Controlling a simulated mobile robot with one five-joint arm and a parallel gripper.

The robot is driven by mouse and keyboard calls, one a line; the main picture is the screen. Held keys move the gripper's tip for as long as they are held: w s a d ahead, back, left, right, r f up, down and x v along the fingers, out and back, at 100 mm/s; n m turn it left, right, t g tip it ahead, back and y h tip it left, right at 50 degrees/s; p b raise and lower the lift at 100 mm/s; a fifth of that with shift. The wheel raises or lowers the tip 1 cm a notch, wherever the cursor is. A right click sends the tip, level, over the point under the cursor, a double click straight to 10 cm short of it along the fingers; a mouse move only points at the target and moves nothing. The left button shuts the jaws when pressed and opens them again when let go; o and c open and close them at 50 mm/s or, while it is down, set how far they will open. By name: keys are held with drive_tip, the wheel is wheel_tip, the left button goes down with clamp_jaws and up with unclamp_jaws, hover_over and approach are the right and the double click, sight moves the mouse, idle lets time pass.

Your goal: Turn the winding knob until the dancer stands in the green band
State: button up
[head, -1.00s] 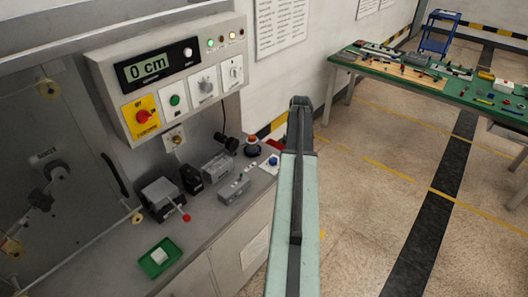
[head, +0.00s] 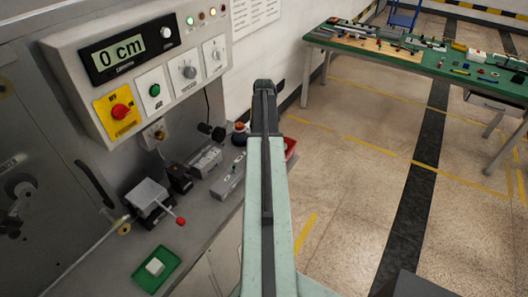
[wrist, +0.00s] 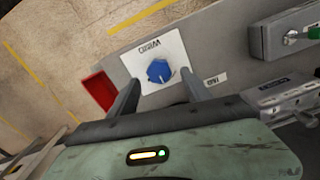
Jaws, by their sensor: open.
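The blue knob (wrist: 159,70) sits on a white label plate (wrist: 172,47) on the grey bench top in the wrist view. I take it as the winding knob; the lettering is upside down and hard to read. My gripper (wrist: 161,84) is open, with one finger on each side below the knob in the picture. I cannot tell whether either finger touches it. In the head view my arm hides the knob. A display (head: 120,51) there reads 0 cm. I cannot make out the dancer or a green band.
A red tray (wrist: 99,89) lies beside the knob plate. Grey boxes (head: 206,161), a device with a red-tipped lever (head: 150,196) and a green tray (head: 168,252) stand on the bench. A control box (head: 152,85) overhangs it. Open floor lies to the right, before a green table (head: 352,45).

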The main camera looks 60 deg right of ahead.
wheel_tip(320, 180, down, 4)
drive_tip(key=shift+s+r+b, duration=0.1)
drive_tip(key=shift+r+b, duration=0.1)
drive_tip(key=shift+b, duration=0.9)
drive_tip(key=shift+r, duration=0.15)
drive_tip(key=c, duration=1.2)
drive_tip(key=shift+s+a, duration=0.1)
clamp_jaws()
